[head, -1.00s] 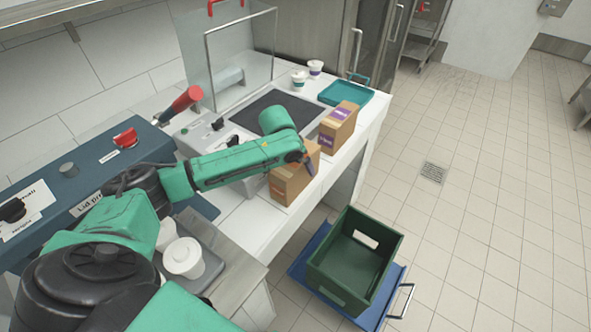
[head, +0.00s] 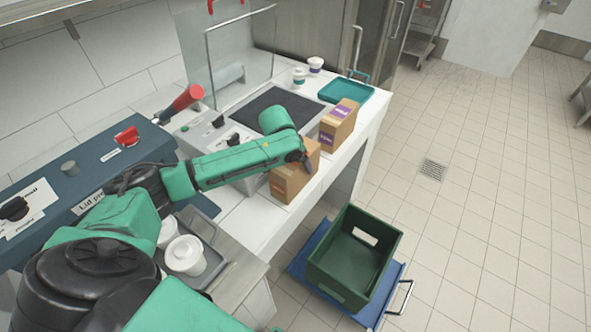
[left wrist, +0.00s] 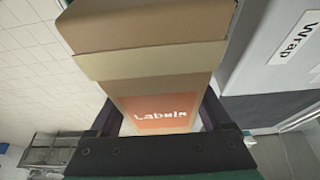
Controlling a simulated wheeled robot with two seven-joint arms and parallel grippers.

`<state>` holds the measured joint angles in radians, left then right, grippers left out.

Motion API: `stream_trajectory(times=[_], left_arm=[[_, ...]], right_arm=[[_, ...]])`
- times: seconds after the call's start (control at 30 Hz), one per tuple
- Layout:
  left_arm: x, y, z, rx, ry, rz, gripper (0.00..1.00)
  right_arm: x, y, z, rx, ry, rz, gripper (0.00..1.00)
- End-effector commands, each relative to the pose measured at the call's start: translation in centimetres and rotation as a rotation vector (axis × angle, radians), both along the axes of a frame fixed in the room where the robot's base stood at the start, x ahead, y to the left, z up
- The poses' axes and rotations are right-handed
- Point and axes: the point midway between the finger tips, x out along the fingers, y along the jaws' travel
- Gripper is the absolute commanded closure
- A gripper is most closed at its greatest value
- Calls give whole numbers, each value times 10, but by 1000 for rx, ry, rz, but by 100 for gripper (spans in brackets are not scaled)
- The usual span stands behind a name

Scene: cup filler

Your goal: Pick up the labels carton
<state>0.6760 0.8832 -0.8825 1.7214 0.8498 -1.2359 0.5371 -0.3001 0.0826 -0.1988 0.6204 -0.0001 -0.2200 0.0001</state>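The labels carton (head: 289,185) is a brown box with an orange label, at the front edge of the white counter. In the left wrist view the carton (left wrist: 155,85) fills the middle, and its orange "Labels" panel faces the camera. My left gripper (left wrist: 162,118) has one dark finger on each side of it, both looking flush with its sides, so it appears shut on the carton. In the head view my left gripper (head: 306,163) is partly hidden behind my forearm and the carton. I see no clear gap under the carton. My right gripper is in neither view.
A second brown carton with purple labels (head: 338,126) stands just behind. A teal tray (head: 346,92) and cups (head: 299,77) are farther back. A green crate (head: 335,284) sits on a blue cart (head: 300,262) on the floor. A grey machine (head: 222,135) stands left of the carton.

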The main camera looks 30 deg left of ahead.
Motion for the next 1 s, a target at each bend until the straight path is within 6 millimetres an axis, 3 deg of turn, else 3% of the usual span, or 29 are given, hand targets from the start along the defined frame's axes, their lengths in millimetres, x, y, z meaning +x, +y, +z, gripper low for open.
stream_trajectory(times=[0.03,0.17,0.2,0.53,0.73,1.0], left_arm=[[0,0,0,0,0,0,42],[0,0,0,0,0,0,92],[1,0,1,0,-2,0,95],[1,0,3,0,-4,0,95],[2,0,51,-1,-9,0,95],[1,-1,155,-3,-10,-2,95]], right_arm=[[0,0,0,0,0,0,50],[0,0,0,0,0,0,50],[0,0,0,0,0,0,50],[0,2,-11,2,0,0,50],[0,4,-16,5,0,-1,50],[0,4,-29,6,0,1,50]])
